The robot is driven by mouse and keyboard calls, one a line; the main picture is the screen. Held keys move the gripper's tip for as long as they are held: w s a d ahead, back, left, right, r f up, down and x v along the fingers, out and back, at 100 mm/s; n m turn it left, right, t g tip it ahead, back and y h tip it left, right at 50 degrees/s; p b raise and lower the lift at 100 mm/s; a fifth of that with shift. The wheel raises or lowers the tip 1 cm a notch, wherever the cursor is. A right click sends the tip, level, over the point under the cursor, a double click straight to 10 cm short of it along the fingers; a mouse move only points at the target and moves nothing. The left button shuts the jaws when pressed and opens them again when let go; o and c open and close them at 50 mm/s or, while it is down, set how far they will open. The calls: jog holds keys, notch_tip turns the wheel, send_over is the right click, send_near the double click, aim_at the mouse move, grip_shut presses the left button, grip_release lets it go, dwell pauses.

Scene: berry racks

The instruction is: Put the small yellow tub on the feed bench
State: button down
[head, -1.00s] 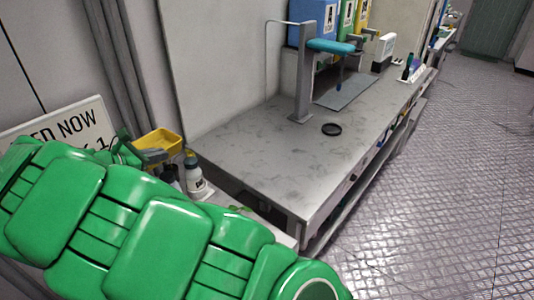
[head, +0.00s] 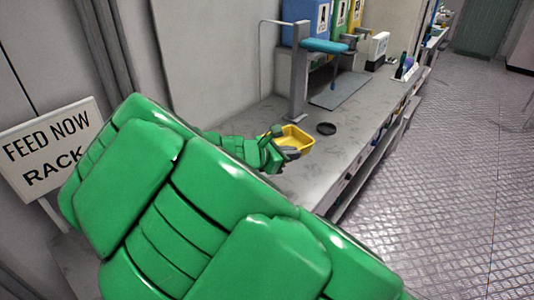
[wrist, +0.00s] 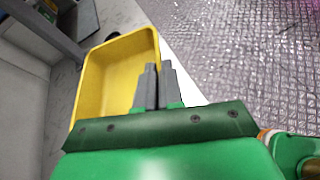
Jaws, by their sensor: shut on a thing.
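The small yellow tub (head: 296,138) is an open, empty rectangular tub. My gripper (head: 280,142) is shut on its near rim, and the tub appears over the grey feed bench (head: 345,135), left of a round black disc. I cannot tell whether the tub touches the bench top. In the wrist view the tub (wrist: 108,80) hangs to the left of the grey fingers (wrist: 156,88), which grip its right wall. My green arm hides the near end of the bench in the head view.
A black disc (head: 326,128) lies on the bench beside a grey stand (head: 297,75) with a teal arm. A grey mat (head: 340,90) and coloured bins (head: 312,20) are further back. A sign (head: 50,145) reading "FEED NOW RACK" stands at left. Open floor lies right.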

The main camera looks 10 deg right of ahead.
jog(key=s+d+g, duration=0.1)
jog(key=s+d, duration=0.2)
jog(key=d, duration=0.3)
send_over(301, 182)
jog(key=s, duration=0.1)
jog(key=shift+m+h, duration=0.3)
jog(key=shift+m, duration=0.1)
jog(key=f, duration=1.4)
jog(key=shift+s+a, duration=0.1)
jog(key=shift+s, duration=0.1)
jog(key=shift+w+f, duration=0.6)
jog(key=shift+f, duration=1.55)
jog(key=shift+f, duration=0.1)
jog(key=c, duration=1.3)
grip_release()
